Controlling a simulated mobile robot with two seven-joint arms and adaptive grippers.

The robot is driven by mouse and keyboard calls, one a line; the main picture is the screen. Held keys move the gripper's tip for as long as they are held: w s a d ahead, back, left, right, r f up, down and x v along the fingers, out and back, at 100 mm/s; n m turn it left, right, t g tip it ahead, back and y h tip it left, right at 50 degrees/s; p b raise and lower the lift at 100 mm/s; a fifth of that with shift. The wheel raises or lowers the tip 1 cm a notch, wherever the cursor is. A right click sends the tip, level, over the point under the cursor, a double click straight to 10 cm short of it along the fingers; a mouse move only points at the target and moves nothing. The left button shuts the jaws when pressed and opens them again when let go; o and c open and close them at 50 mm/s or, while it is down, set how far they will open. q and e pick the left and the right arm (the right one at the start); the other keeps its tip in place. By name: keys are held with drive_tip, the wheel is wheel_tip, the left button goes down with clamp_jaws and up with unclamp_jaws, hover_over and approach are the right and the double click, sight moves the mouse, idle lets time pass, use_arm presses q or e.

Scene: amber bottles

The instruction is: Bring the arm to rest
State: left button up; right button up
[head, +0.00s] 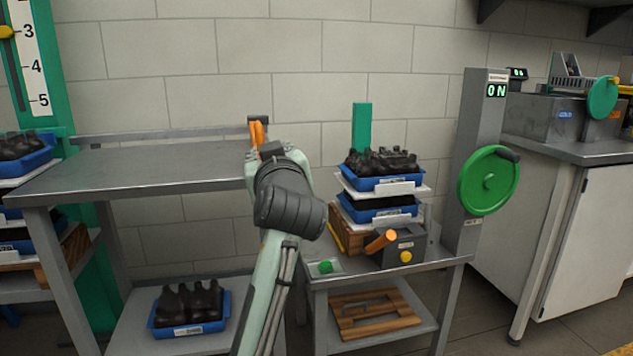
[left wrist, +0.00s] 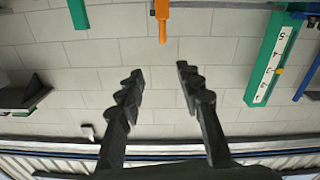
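My left arm rises from the bottom middle of the head view, and its wrist hides the gripper there. In the left wrist view my left gripper (left wrist: 160,72) is open, with its two dark fingers apart and nothing between them. An orange handle (left wrist: 162,22) shows beyond the fingertips, against the tiled wall. An orange part (head: 257,132) also shows just past my wrist in the head view; I cannot tell whether the gripper is near it. My right gripper is in neither view.
A bare steel bench (head: 130,180) stands left of my arm. A blue tray of dark bottles (head: 190,308) sits on its lower shelf. Stacked blue trays (head: 385,184) stand on the right bench. A green handwheel (head: 488,180) is on a grey post reading ON.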

use_arm(q)
drive_tip(key=a+m+y, duration=0.3)
drive_tip(key=a+y, duration=0.5)
drive_tip(key=a, duration=2.1)
drive_tip(key=s+a+f+m+g+h, duration=0.1)
drive_tip(key=s+f+g, duration=0.15)
drive_tip(key=f, duration=0.75)
drive_tip(key=s+a+f+m+g+h, duration=0.1)
drive_tip(key=s+f+g+h, duration=0.15)
drive_tip(key=f, duration=0.75)
drive_tip(key=s+a+f+m+g+h, duration=0.1)
drive_tip(key=s+a+f+m, duration=0.15)
drive_tip(key=f, duration=0.65)
drive_tip(key=s+f+m+g+h, duration=0.25)
drive_tip(key=s+f+g, duration=0.45)
drive_tip(key=s+f, duration=1.65)
drive_tip(key=s+d+f+n+h, duration=0.1)
drive_tip(key=s+d+f, duration=0.1)
drive_tip(key=d, duration=0.5)
drive_tip(key=s+d+f+n+g+h, duration=0.1)
drive_tip(key=s+d+f+n+h, duration=0.1)
drive_tip(key=d, duration=0.5)
drive_tip(key=shift+d+f+n+g+h, duration=0.25)
drive_tip(key=shift+f+n+g+h, duration=0.05)
drive_tip(key=shift+f, duration=0.15)
